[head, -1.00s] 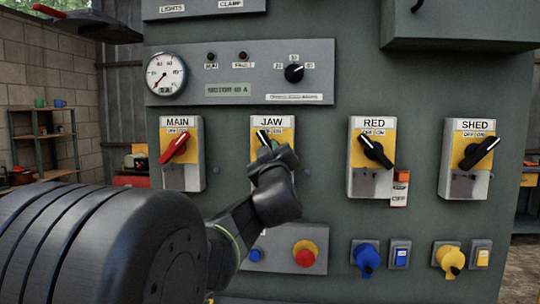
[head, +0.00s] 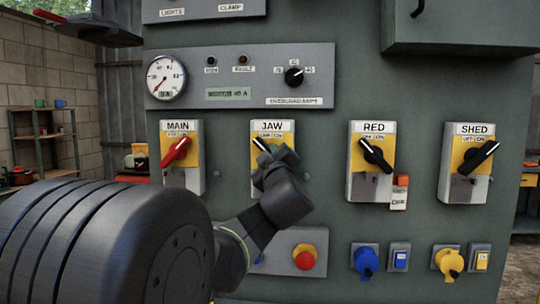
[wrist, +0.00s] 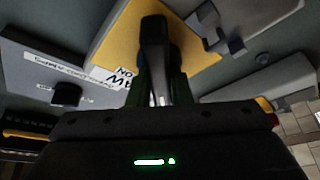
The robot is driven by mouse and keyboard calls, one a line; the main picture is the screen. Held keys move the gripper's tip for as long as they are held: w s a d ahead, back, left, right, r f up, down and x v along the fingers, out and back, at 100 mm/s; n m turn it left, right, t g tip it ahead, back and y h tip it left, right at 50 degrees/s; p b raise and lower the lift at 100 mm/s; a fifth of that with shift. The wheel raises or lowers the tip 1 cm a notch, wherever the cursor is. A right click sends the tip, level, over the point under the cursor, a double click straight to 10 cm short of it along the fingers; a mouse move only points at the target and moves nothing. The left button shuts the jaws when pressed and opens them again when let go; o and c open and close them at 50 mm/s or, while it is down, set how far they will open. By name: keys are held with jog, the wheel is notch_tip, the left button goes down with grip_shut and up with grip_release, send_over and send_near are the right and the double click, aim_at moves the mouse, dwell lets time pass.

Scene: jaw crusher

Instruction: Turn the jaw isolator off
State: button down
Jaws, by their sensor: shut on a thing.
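The jaw isolator (head: 286,137) is a yellow and grey box labelled JAW on the green panel. Its black handle (head: 260,144) tilts to the upper left, toward the OFF side of its label; most of it is hidden behind my gripper. My gripper (head: 268,160) is in front of the box and shut on the handle. In the wrist view the dark handle (wrist: 154,40) stands between my fingers (wrist: 160,88) against the yellow plate (wrist: 115,42).
The MAIN isolator (head: 194,150) is to the left, its red handle up-right. The RED isolator (head: 358,150) and SHED isolator (head: 459,140) are to the right. A red stop button (head: 304,258) sits below. A lock-out tag (head: 399,192) hangs beside RED.

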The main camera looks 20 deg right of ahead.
jog(key=c, duration=1.3)
grip_release()
jog(key=v, duration=1.3)
jog(key=shift+s+a+f, duration=0.15)
jog(key=shift+s+f, duration=0.05)
jog(key=shift+s, duration=0.1)
jog(key=x, duration=1.4)
jog(key=shift+s, duration=0.1)
